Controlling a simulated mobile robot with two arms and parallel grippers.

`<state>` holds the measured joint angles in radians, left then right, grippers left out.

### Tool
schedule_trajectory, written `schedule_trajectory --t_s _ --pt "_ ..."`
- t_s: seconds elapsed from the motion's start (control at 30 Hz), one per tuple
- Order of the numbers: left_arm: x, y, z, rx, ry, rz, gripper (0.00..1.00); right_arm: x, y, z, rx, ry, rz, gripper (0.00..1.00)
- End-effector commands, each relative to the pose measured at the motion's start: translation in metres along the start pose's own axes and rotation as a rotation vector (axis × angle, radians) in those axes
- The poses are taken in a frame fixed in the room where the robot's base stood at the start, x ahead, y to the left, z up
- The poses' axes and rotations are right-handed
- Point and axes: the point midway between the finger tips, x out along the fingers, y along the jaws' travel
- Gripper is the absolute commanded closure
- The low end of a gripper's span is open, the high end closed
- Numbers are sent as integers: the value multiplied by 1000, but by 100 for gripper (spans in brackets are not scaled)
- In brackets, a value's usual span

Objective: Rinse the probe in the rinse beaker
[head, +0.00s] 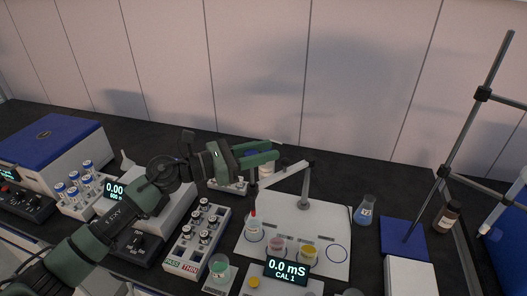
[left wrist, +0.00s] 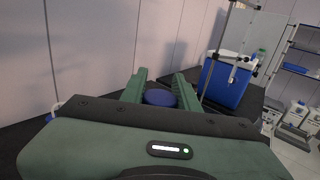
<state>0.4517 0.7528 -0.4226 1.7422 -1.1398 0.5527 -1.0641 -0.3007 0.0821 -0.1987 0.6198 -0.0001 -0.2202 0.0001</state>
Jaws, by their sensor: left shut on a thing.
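My left gripper (head: 268,156) is above the back of the white board, shut on a blue-capped thing. Its round blue cap (left wrist: 160,97) shows between the fingers in the left wrist view. A pale body (head: 266,171) shows just under the fingers in the head view; the rest is hidden. On the white board (head: 325,222) stand a clear beaker (head: 254,234), a pink one (head: 277,245) and a yellow one (head: 308,252). A slim red-tipped piece (head: 253,213) stands over the clear beaker; I cannot tell whether it is the probe. No readable label marks the rinse beaker.
A grey post with a white arm (head: 305,180) rises behind the beakers. The meter display (head: 286,268) reads 0.0 mS, CAL 1. A vial rack (head: 198,236) and a green-filled beaker (head: 219,267) are left; a blue flask (head: 365,210) and stand (head: 462,140) are right.

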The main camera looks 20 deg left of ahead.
Motion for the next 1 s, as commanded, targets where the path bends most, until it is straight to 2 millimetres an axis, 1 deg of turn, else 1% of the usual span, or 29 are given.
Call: schedule_trajectory --t_s 0.03,0.17,0.3,0.4,0.5,0.83,0.87,0.9,0.93,1.0 --pt "0 0 -10 0 1 -1 100 10 0 1 0 0 0 64" --pt "0 -1 -32 0 1 -1 100 32 -1 3 0 0 0 64" --pt "0 -1 -60 0 2 -2 100 61 -2 5 0 0 -1 64" --pt "0 -1 -75 0 2 -2 100 77 -4 6 1 1 -3 64" --pt "0 -1 -82 0 2 -2 100 84 -5 6 1 1 -4 64" --pt "0 -1 -83 -2 8 -3 100 82 -6 6 1 2 -6 64" --pt "0 -1 -83 -3 8 -3 61 82 -6 6 1 2 -6 64" --pt "0 -1 -83 -2 8 -3 50 82 -6 6 1 2 -6 64" --pt "0 -1 -82 -2 7 -3 47 82 -6 6 1 2 -6 64" --pt "0 -1 -82 -2 6 -2 47 82 -6 6 0 2 -6 64"
